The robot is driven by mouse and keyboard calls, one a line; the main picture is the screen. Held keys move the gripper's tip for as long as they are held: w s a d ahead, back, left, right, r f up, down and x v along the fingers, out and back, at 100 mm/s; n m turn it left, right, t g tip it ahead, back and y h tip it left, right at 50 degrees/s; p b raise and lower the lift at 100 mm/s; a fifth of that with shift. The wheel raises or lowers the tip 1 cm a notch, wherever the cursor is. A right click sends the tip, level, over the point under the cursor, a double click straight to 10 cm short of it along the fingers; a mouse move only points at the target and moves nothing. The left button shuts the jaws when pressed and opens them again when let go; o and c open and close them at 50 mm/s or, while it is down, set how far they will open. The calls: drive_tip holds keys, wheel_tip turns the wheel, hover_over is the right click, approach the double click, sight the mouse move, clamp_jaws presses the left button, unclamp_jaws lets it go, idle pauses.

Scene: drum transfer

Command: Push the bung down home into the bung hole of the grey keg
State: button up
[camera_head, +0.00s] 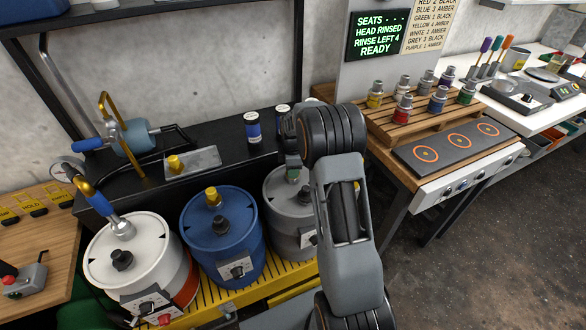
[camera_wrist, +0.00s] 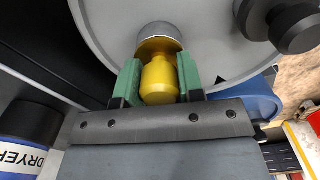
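The grey keg (camera_head: 283,215) stands at the right end of the keg row, partly hidden by my arm. Its round lid (camera_wrist: 105,30) fills the top of the wrist view. My gripper (camera_wrist: 160,80) has its green fingers closed on both sides of the yellow bung (camera_wrist: 160,82). The bung's wide flange lies against or just over the silver collar (camera_wrist: 158,31) of the bung hole; how deep it sits I cannot tell. In the head view my gripper (camera_head: 293,168) is over the grey lid and hides the bung.
A black knob (camera_wrist: 290,22) rises from the grey lid beside the bung hole. The blue keg (camera_head: 222,240) stands left of the grey one, and the white keg (camera_head: 135,250) further left. Small canisters (camera_head: 253,127) stand on the black shelf behind. A wooden rack (camera_head: 425,122) is at right.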

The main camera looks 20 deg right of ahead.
drive_tip(key=o, duration=0.5)
drive_tip(key=shift+s+f, duration=0.1)
drive_tip(key=shift+f, duration=0.1)
wheel_tip(320, 180, up, 14)
drive_tip(key=s+a+r+m+t+p, duration=0.1)
drive_tip(key=s+a+r+m+p, duration=0.1)
drive_tip(key=s, duration=0.6)
drive_tip(key=s+a+r+m+t+p, duration=0.1)
drive_tip(key=s+a+r+m+p, duration=0.2)
drive_tip(key=s+m, duration=0.4)
drive_tip(key=s+a+r+m+t+p, duration=0.1)
drive_tip(key=s+a+r+m+p, duration=0.1)
drive_tip(key=s+a+r+m, duration=0.3)
drive_tip(key=shift+s+a+t+p, duration=0.1)
drive_tip(key=shift+s+a, duration=0.1)
drive_tip(key=shift+s, duration=0.55)
drive_tip(key=shift+s+a+t+p, duration=0.1)
drive_tip(key=shift+s+a+p, duration=0.1)
drive_tip(key=shift+s, duration=0.55)
drive_tip(key=shift+s+a+t+p, duration=0.1)
drive_tip(key=shift+s+a, duration=0.1)
drive_tip(key=shift+s, duration=0.55)
